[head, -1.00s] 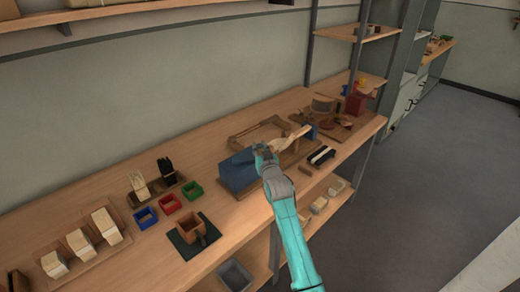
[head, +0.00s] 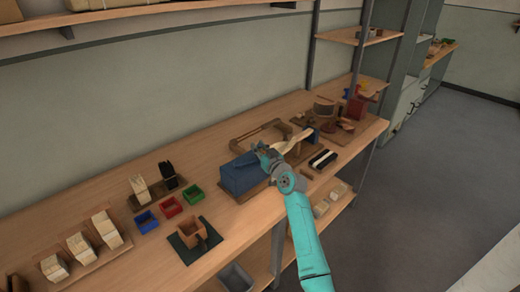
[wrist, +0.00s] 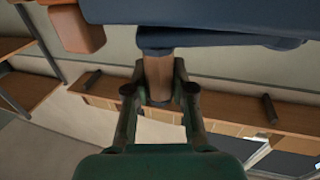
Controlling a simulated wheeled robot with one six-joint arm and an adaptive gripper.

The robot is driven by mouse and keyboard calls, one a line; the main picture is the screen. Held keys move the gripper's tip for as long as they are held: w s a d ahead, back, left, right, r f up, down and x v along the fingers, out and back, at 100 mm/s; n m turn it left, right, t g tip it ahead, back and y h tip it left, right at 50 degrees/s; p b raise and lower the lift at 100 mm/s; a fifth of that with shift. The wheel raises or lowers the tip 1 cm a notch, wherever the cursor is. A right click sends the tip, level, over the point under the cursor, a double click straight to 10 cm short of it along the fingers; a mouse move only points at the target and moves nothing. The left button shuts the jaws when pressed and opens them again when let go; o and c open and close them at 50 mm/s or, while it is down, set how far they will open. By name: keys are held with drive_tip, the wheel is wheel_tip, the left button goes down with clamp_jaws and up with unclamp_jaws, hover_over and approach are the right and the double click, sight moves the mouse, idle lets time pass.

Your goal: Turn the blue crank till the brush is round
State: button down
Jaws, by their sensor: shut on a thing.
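The blue machine body (head: 236,178) stands on a wooden board in the middle of the bench. My gripper (head: 266,158) is at its right side, in front of the pale brush (head: 296,141). In the wrist view my gripper (wrist: 159,92) is shut around a brown wooden handle (wrist: 158,75), one finger on each side. The handle meets a dark blue part of the crank (wrist: 215,38) above it. In the head view, my gripper hides most of the crank. The brush is long and pale; its roundness is too small to tell.
A wooden frame (head: 236,147) lies behind the machine. Red (head: 171,206), green and blue boxes, a brown box on a dark mat (head: 174,241) and pale brush blocks are to the left. A black and white brush (head: 322,160) and a cluttered board are to the right.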

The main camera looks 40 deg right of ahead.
drive_tip(key=shift+w+d+n+t+y, duration=0.1)
drive_tip(key=shift+w+n+y, duration=0.4)
drive_tip(key=shift+y, duration=0.4)
drive_tip(key=shift+w+d+n+t+y, duration=0.1)
drive_tip(key=shift+w+n+y, duration=0.25)
drive_tip(key=shift+n+y, duration=0.45)
drive_tip(key=shift+w+d+n+t+y, duration=0.1)
drive_tip(key=shift+w+n+y, duration=0.35)
drive_tip(key=shift+y, duration=0.55)
drive_tip(key=shift+w+a+n+y, duration=0.15)
drive_tip(key=shift+w+n+y, duration=0.5)
drive_tip(key=shift+y, duration=0.5)
drive_tip(key=shift+w+a+n+y, duration=0.15)
drive_tip(key=shift+w+n+y, duration=0.3)
drive_tip(key=shift+n+y, duration=0.55)
drive_tip(key=shift+g+y, duration=0.25)
drive_tip(key=shift+g, duration=0.15)
drive_tip(key=c, duration=1)
unclamp_jaws()
drive_tip(key=shift+w, duration=0.1)
drive_tip(key=shift+o, duration=0.2)
drive_tip(key=v, duration=1.2)
